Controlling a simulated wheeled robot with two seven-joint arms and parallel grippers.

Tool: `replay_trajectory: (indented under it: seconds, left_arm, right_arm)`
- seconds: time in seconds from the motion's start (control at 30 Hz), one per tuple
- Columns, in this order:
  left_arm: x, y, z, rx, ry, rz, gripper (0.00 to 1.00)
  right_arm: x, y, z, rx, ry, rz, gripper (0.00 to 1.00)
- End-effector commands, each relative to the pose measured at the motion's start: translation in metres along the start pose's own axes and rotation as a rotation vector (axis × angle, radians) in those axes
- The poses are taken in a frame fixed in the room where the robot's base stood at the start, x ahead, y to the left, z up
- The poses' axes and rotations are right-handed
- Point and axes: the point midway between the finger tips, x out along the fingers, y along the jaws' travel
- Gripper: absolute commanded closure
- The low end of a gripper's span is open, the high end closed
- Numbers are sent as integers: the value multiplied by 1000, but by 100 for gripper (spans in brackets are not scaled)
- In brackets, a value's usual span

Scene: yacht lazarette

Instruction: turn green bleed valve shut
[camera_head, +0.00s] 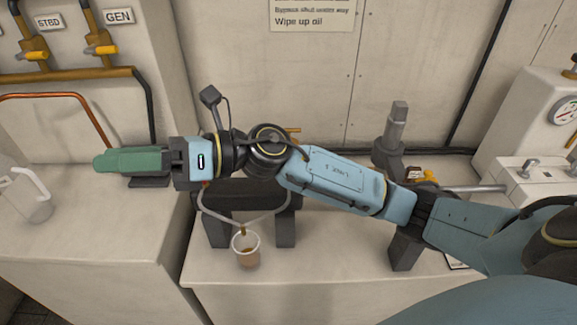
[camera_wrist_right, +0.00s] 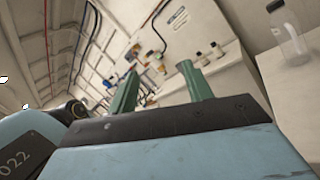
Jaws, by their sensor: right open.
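My right gripper (camera_head: 102,162) reaches leftward across the head view, over the left counter, with its green fingers pointing left. In the right wrist view its two green fingers (camera_wrist_right: 158,75) stand apart with nothing between them. I cannot make out a green bleed valve in either view. My right arm crosses in front of the dark filter stand (camera_head: 285,228) and hides its upper part. Clear hoses run down to a small brass outlet (camera_head: 242,231) at a clear cup (camera_head: 245,252) holding some brown liquid. My left gripper is not in view.
Orange-handled STBD (camera_head: 36,55) and GEN (camera_head: 110,50) valves are on the back left wall. A clear jug (camera_head: 27,198) stands on the left counter (camera_head: 95,245). A grey upright fitting (camera_head: 394,128) and a white gauge unit (camera_head: 535,120) are at right. The front counter has free room.

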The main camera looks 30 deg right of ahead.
Motion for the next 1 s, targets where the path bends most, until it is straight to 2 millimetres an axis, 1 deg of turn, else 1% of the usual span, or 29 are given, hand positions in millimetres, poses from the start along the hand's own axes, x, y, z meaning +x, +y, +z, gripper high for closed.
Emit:
replay_trajectory:
  seconds: [0.03,0.07,0.13,0.17,0.2,0.27,0.3,0.33,0.37,0.4,0.5,0.6,0.7,0.73,0.8,0.87,1.0]
  left_arm:
    - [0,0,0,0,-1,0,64]
    - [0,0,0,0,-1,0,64]
    - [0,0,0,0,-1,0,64]
    - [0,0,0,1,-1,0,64]
    - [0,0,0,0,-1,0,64]
    - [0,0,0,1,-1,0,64]
    - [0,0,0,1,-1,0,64]
    - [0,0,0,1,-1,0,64]
    - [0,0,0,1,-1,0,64]
    - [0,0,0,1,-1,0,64]
    - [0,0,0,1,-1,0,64]
    - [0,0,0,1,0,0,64]
    - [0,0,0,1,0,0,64]
    - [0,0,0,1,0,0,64]
    - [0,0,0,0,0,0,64]
    - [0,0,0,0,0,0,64]
    - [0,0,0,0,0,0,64]
  right_arm:
    - [-1,-3,-9,-129,144,20,50]
    - [-4,-6,-17,-200,236,33,50]
    - [-19,-17,-32,-356,451,54,50]
    - [-28,-24,-37,-416,547,59,50]
    - [-43,-35,-41,-490,675,63,50]
    - [-70,-52,-42,-587,869,61,50]
    - [-92,-63,-39,-639,999,55,50]
    - [-108,-71,-34,-669,1093,47,50]
    - [-125,-78,-29,-695,1184,39,50]
    - [-148,-86,-19,-717,1299,26,50]
    - [-200,-97,8,-734,1546,-12,50]
    - [-239,-98,34,-712,1720,-48,50]
    - [-263,-96,50,-685,1822,-71,50]
    - [-267,-95,53,-679,1840,-75,50]
    - [-274,-95,54,-668,1867,-79,50]
    - [-276,-97,52,-664,1875,-80,50]
    - [-282,-107,33,-661,1874,-76,50]
